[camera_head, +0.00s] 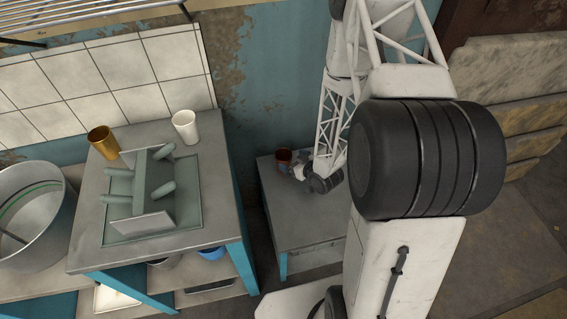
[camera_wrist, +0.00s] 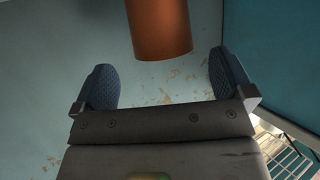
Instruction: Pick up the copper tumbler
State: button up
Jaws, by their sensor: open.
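The copper tumbler (camera_head: 283,156) stands upright on a low grey table (camera_head: 300,225) in the head view, near its back left corner. In the wrist view the copper tumbler (camera_wrist: 160,28) shows at the top centre, cut off by the picture's edge. My gripper (camera_wrist: 160,68) is open, with one dark finger to either side of the tumbler's line. The tumbler lies ahead, and neither finger visibly touches it. In the head view my gripper (camera_head: 296,169) is just right of the tumbler and hides part of it.
A taller table (camera_head: 90,240) at left holds a brass-coloured cup (camera_head: 103,141), a white cup (camera_head: 185,127) and a grey-green rack with pegs (camera_head: 153,190). A large metal pot (camera_head: 30,225) stands at far left. The blue wall (camera_head: 255,80) is close behind the low table.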

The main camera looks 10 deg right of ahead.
aim_at(279, 154)
jog(key=shift+w+a+f, duration=0.2)
jog(key=shift+w+a, duration=0.05)
jog(key=shift+w, duration=0.15)
jog(key=shift+w, duration=0.1)
jog(key=shift+x, duration=2.55)
jog(key=shift+a, duration=0.1)
jog(key=c, duration=1)
